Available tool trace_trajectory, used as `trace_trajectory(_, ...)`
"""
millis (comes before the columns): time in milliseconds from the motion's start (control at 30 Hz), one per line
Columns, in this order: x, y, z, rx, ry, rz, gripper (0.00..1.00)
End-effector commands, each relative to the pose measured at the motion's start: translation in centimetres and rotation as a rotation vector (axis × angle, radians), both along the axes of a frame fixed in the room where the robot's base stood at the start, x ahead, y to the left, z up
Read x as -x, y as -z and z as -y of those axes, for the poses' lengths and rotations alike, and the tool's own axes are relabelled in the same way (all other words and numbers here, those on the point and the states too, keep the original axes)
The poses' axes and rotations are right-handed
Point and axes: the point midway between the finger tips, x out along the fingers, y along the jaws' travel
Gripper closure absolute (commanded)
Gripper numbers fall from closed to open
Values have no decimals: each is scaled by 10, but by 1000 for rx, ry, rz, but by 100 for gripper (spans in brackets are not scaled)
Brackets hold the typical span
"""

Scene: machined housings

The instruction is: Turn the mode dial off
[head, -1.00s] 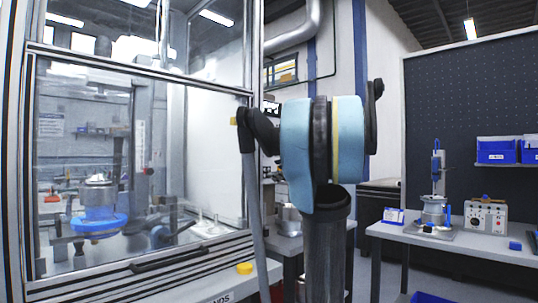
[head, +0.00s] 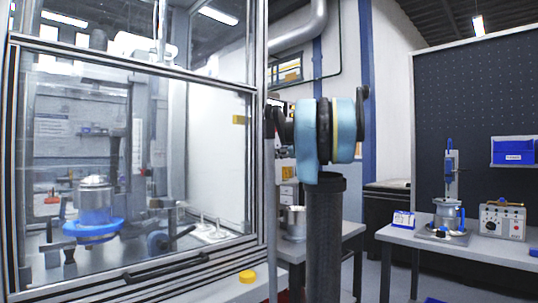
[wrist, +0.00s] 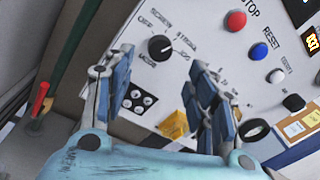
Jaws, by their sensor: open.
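The mode dial (wrist: 160,47) is a round black knob on a light control panel (wrist: 205,50), near the top of the wrist view. The printed words OFF, SCREW and what looks like STROKE stand around it, with MODE below. I cannot read its pointer surely. My gripper (wrist: 160,66) is open, with one blue-padded finger lower left of the dial and the other lower right. Nothing is between the fingers, and they appear apart from the knob. In the head view the gripper and the dial cannot be made out.
Beside the dial are a red button (wrist: 236,20), a blue button (wrist: 259,51) and a white button (wrist: 275,76). A yellow part (wrist: 174,124) sits low by the right finger. A glazed enclosure (head: 140,150) fills the head view's left; a bench (head: 470,249) stands right.

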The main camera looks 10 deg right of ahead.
Motion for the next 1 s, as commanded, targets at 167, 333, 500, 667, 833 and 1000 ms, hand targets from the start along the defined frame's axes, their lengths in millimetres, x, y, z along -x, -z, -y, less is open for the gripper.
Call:
trace_trajectory(167,-28,0,-17,0,-1,0,48)
trace_trajectory(333,-51,0,-31,0,-2,0,48)
trace_trajectory(500,-65,0,-39,1,0,1,48)
trace_trajectory(667,-71,0,-42,1,0,1,48)
trace_trajectory(833,-72,0,-43,1,0,1,48)
trace_trajectory(1000,-72,0,-43,1,0,1,64)
